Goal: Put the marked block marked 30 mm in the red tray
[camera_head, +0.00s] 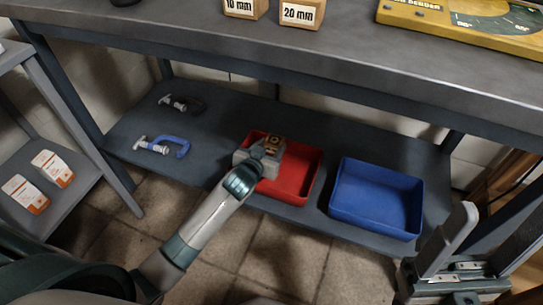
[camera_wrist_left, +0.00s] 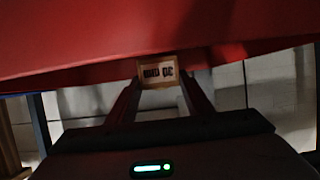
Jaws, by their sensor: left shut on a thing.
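The wooden block marked 30 mm (camera_wrist_left: 158,72) is between the two fingers of my left gripper (camera_wrist_left: 160,88) in the left wrist view, its label upside down. In the head view my left gripper (camera_head: 262,155) is shut on the block (camera_head: 273,145) at the left part of the red tray (camera_head: 303,185). The gripper hides part of the block and tray. I cannot tell whether the block touches the tray floor. The red tray (camera_wrist_left: 80,45) also fills the top of the left wrist view. My right gripper (camera_head: 487,240) is open and empty at the lower right.
A blue tray (camera_head: 377,198) stands right of the red one on the lower shelf (camera_head: 225,108). A blue clamp (camera_head: 165,146) and a black clamp (camera_head: 182,103) lie at left. Blocks marked 10 mm (camera_head: 245,7) and 20 mm (camera_head: 302,13) sit on the bench (camera_head: 200,35) above.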

